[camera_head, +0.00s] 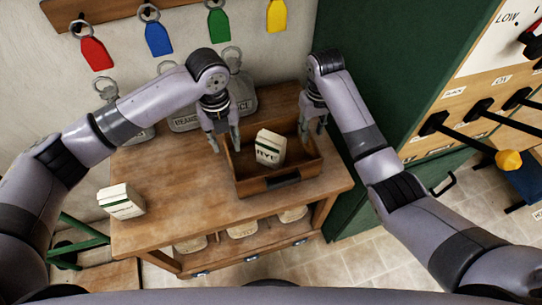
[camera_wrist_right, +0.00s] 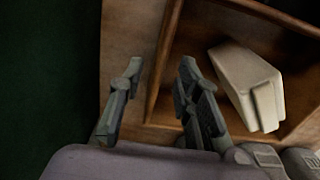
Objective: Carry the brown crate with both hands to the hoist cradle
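The brown crate (camera_head: 258,187) is an open wooden box on the workbench, with a dark slot in its front wall. A cream packet marked RYE (camera_head: 269,148) stands inside it; the packet (camera_wrist_right: 245,82) also shows in the right wrist view. My left gripper (camera_head: 225,142) is open at the crate's left wall, one finger on each side as far as I can tell. My right gripper (camera_head: 313,130) is open at the right end. In the right wrist view its fingers (camera_wrist_right: 158,100) straddle the crate wall (camera_wrist_right: 164,65), with gaps visible. I cannot make out the hoist cradle.
A second cream packet (camera_head: 121,201) sits at the left of the workbench (camera_head: 175,210). Metal weights (camera_head: 185,115) stand behind. A green cabinet (camera_head: 370,60) rises close on the right, beside a panel with levers (camera_head: 480,108). Coloured tags hang above. Tiled floor (camera_head: 365,260) is open at front right.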

